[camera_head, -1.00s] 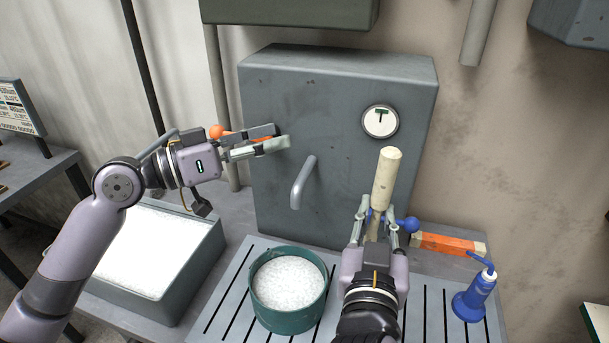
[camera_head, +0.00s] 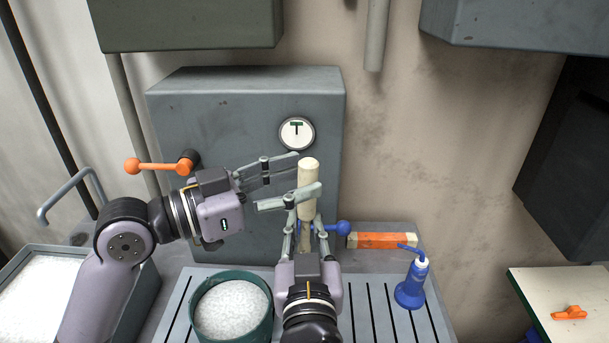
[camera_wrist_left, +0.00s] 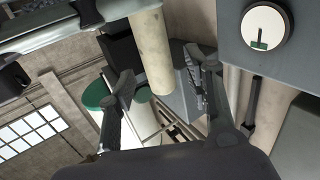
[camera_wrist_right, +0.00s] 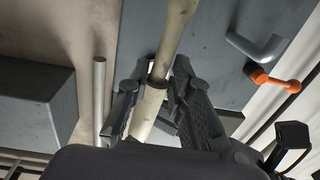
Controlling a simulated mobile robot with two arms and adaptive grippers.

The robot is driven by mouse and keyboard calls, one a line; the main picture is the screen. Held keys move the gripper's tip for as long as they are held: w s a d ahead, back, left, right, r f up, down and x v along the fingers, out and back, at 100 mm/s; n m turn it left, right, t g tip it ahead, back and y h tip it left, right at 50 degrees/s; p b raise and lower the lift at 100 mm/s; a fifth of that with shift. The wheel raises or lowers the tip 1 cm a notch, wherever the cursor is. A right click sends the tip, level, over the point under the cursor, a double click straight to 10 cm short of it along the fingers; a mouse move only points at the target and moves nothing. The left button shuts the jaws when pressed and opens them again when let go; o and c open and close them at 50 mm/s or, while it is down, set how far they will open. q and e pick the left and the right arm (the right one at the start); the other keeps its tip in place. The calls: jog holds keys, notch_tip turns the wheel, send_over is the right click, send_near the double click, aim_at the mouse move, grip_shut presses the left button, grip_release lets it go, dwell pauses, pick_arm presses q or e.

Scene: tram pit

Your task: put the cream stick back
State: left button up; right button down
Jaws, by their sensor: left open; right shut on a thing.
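The cream stick (camera_head: 308,188) stands upright in front of the grey cabinet (camera_head: 230,110). My right gripper (camera_head: 305,232) is shut on its lower, narrower part; the right wrist view shows the stick (camera_wrist_right: 174,30) between those fingers. My left gripper (camera_head: 283,188) is open, its fingers reaching in from the left at the stick's upper part. In the left wrist view the stick (camera_wrist_left: 151,55) stands between the open left fingers. I cannot tell whether they touch it.
A green pot (camera_head: 232,310) of white grains stands on the slotted top. An orange-knobbed lever (camera_head: 158,166) is at the cabinet's left. A gauge (camera_head: 297,133) is above.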

pick_arm(q)
jog(key=shift+x, duration=1.15)
jog(key=shift+c, duration=0.3)
grip_shut()
pick_arm(e)
jog(key=c, duration=1.3)
grip_release()
jog(key=shift+c, duration=0.2)
